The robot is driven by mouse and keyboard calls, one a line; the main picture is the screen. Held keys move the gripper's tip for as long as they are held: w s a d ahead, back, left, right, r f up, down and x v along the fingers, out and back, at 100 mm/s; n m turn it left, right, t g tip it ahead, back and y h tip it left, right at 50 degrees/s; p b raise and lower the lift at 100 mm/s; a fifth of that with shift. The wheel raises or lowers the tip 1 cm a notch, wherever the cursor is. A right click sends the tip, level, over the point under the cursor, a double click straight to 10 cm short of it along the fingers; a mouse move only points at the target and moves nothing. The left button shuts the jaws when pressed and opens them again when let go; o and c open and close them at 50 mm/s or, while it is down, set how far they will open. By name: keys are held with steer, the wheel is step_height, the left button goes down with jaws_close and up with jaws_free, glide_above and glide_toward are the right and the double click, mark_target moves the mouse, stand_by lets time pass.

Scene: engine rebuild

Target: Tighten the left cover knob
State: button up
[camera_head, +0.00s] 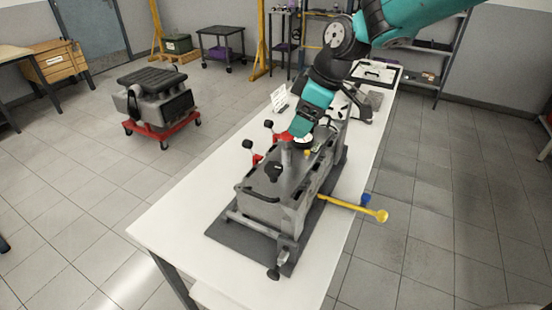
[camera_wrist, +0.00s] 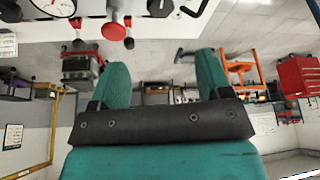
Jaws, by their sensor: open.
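The grey engine block (camera_head: 272,210) stands on a dark mat on the white table. A white dial (camera_wrist: 55,5) lies at the top left edge.
Two black-topped levers (camera_head: 247,144) with red bases stand left of the block. A yellow bar (camera_head: 350,207) sticks out over the table's right edge. A second engine (camera_head: 162,102) rests on a red wheeled stand at left. The table's near left corner is clear.

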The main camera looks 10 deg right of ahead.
mark_target(275, 166)
steer(key=p+x, duration=0.3)
steer(key=x, duration=1.1)
steer(key=shift+a+f+p, duration=0.1)
steer(key=shift+f+p, duration=0.25)
steer(key=shift+f, duration=0.05)
steer(key=c, duration=0.9)
